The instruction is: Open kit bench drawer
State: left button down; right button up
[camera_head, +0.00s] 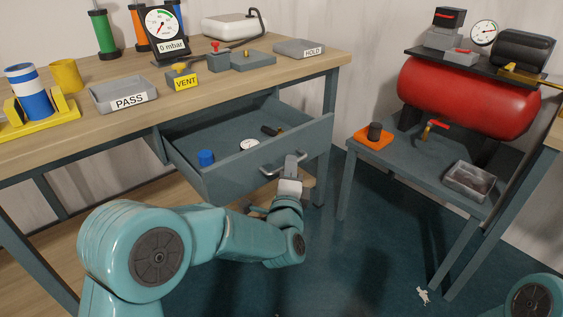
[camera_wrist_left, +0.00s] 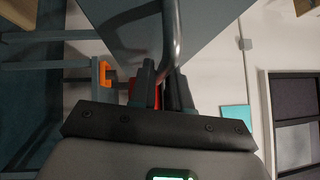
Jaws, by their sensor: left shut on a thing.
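The kit bench drawer (camera_head: 230,182) is grey and stands pulled out from under the wooden bench top, with its inside showing. A blue cap (camera_head: 206,158), a small white dial (camera_head: 249,145) and a dark fitting with a brass end (camera_head: 270,130) lie in it. The metal bar handle (camera_head: 268,172) is on the drawer front. My left gripper (camera_head: 290,165) is shut on the handle. In the left wrist view the handle (camera_wrist_left: 169,35) runs down between the two fingers (camera_wrist_left: 162,88). My right gripper is out of view.
The bench top (camera_head: 300,68) holds a PASS tray (camera_head: 122,95), a VENT block (camera_head: 184,80), a HOLD tray (camera_head: 300,48) and a pressure gauge (camera_head: 163,28). A side table (camera_head: 410,160) with a red tank (camera_head: 465,98) stands at the right. The floor (camera_head: 370,250) between is mostly clear.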

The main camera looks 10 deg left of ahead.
pick_arm(q)
jog(key=shift+s+d, duration=0.2)
jog(key=shift+d, duration=0.05)
jog(key=c, duration=1.2)
grip_release()
jog(key=shift+o, duration=0.2)
jog(key=s+d+f+p, duration=0.2)
jog(key=s, duration=1.4)
